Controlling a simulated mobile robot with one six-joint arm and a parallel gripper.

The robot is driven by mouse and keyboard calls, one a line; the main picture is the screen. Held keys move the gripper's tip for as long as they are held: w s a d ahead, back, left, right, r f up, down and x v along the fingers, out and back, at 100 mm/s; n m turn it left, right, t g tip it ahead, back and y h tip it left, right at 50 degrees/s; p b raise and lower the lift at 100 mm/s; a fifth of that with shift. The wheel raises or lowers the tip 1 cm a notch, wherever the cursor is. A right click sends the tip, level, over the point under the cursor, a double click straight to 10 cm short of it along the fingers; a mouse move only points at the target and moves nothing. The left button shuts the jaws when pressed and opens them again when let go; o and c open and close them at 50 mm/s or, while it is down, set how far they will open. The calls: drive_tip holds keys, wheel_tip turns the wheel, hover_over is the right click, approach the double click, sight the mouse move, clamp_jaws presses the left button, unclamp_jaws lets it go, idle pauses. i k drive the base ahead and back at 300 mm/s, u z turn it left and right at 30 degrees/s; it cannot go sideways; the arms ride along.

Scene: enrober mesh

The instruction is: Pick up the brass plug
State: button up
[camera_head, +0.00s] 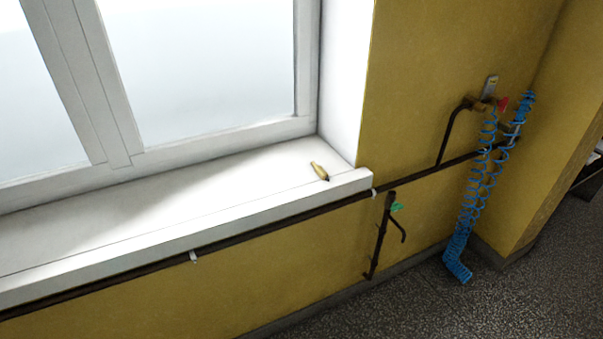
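A small brass plug (319,171) lies on its side on the white window sill (215,195), near the sill's right end. It is golden with a darker end that points to the lower right, toward the sill's front edge. Nothing touches it except the sill. My gripper does not show in this view.
The window frame (222,140) rises behind the sill and a white reveal (343,80) stands right of the plug. A dark pipe (290,212) runs just below the sill's front edge. Blue coiled hose (478,190) hangs at the right. The speckled floor (430,305) is clear.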

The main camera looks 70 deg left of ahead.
sight(322, 173)
drive_tip(key=k, duration=1.15)
drive_tip(key=u, duration=2.4)
drive_tip(key=i, duration=0.4)
drive_tip(key=z, duration=0.1)
